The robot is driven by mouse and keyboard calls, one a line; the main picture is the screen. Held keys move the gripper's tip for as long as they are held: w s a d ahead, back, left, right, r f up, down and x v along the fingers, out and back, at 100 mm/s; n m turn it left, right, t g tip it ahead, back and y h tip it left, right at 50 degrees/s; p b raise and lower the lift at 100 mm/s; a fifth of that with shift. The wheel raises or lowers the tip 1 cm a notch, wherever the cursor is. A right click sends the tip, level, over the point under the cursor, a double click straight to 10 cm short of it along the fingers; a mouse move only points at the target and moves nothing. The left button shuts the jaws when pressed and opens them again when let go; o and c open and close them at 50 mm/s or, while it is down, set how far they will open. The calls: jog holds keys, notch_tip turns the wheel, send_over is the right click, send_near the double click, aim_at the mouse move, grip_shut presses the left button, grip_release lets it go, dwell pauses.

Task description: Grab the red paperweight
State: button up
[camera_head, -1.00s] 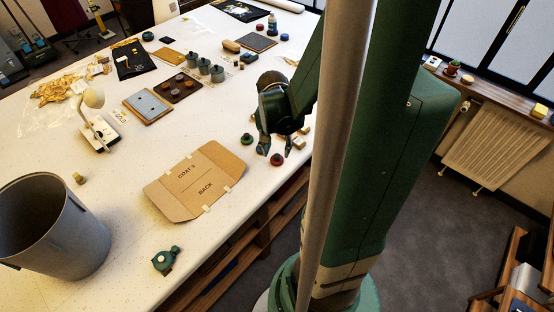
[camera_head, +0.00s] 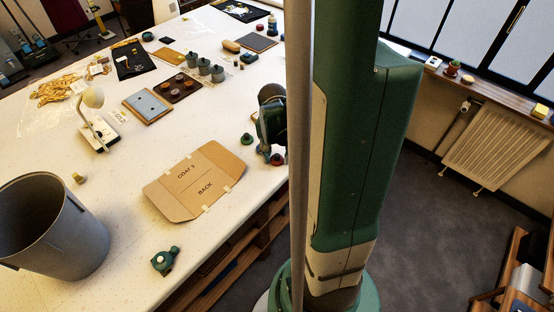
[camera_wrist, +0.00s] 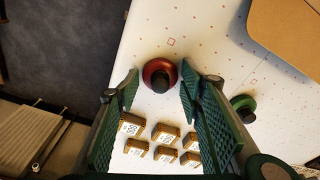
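The red paperweight (camera_wrist: 152,68), a round red disc with a dark knob, lies on the white table near its edge. In the head view the red paperweight (camera_head: 278,161) shows just below the fingers, partly hidden by them. My gripper (camera_wrist: 158,78) is open and empty. In the wrist view its two green ribbed fingers stand on either side of the paperweight, whose far part lies at or beyond the fingertips. I cannot tell how high the fingertips are above the table. In the head view my gripper (camera_head: 272,155) is partly hidden by my arm.
A green paperweight (camera_wrist: 243,102) sits right of the right finger. Several small labelled wooden blocks (camera_wrist: 166,133) lie between the fingers, nearer the wrist. A cardboard pattern piece (camera_head: 195,182) lies to the left. The table edge drops off to the floor nearby.

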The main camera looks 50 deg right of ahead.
aim_at(277, 155)
jog(key=shift+c, duration=0.6)
jog(key=c, duration=0.7)
jog(key=shift+r, duration=0.15)
jog(key=shift+r+p, duration=0.6)
jog(key=shift+r, duration=4.3)
